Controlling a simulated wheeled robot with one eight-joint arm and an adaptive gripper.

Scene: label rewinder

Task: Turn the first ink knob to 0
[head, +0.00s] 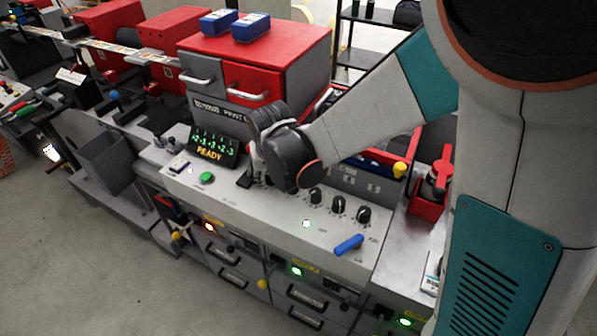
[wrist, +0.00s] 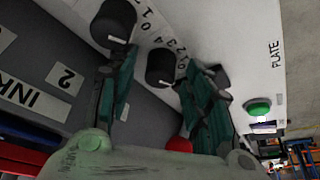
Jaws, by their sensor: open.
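A black round knob (wrist: 161,67) with a short white pointer line sits between my fingertips in the wrist view; I take it for the first ink knob. My gripper (wrist: 160,60) is open, with one teal finger on each side of the knob. I cannot tell whether either finger touches it. Printed digits of its scale show beside it, but which digit the pointer marks is unclear. In the head view my gripper (head: 256,184) is over the grey panel, and the wrist hides this knob.
A second black knob (wrist: 113,23) is close by the left finger. Three more knobs, including one (head: 315,195), run rightwards on the panel (head: 270,216). A green button (head: 207,177), lit display (head: 214,146) and blue lever (head: 349,245) are nearby.

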